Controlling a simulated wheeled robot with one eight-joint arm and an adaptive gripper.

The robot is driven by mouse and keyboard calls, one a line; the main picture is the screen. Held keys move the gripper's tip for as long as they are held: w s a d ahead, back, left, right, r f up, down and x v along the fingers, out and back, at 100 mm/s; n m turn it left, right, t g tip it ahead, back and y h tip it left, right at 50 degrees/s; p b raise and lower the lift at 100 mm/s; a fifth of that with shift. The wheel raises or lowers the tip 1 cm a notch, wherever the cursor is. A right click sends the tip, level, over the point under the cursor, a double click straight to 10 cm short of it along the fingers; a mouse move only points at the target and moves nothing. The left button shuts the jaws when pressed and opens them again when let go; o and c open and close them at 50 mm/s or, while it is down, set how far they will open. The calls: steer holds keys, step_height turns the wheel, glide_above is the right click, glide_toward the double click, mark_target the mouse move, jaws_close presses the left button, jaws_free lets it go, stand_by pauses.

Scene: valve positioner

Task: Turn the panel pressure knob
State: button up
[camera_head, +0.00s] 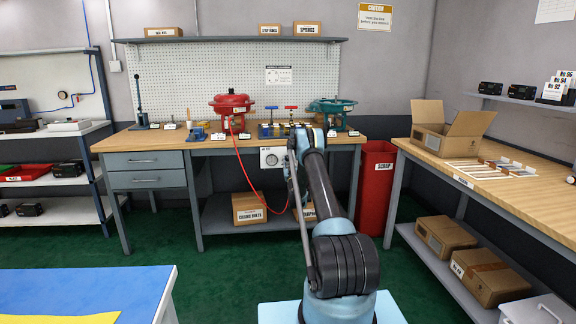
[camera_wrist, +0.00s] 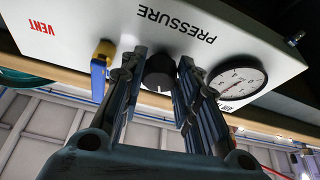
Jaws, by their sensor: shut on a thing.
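The white pressure panel (camera_wrist: 90,30) fills the upper part of the wrist view, with its lettering upside down. Its black round pressure knob (camera_wrist: 158,76) has a white mark and sits between the two fingers of my gripper (camera_wrist: 160,84), which is shut on it. Beside it are a pressure gauge (camera_wrist: 238,82) with a white dial on the right and a vent valve with a yellow and blue lever (camera_wrist: 100,70) on the left. In the head view the panel (camera_head: 273,157) hangs under the bench's front edge; my arm hides the knob and gripper there.
The workbench (camera_head: 170,138) holds a red actuator (camera_head: 231,104), a teal actuator (camera_head: 332,107) and small tools. A red hose (camera_head: 243,172) hangs in front of it. A red scrap bin (camera_head: 374,190) stands right of my arm. Green floor is open at left.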

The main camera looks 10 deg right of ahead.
steer(key=shift+n+y, duration=0.6)
steer(key=shift+n, duration=0.3)
steer(key=o, duration=1.1)
steer(key=shift+c, duration=0.2)
steer(key=v, duration=1.2)
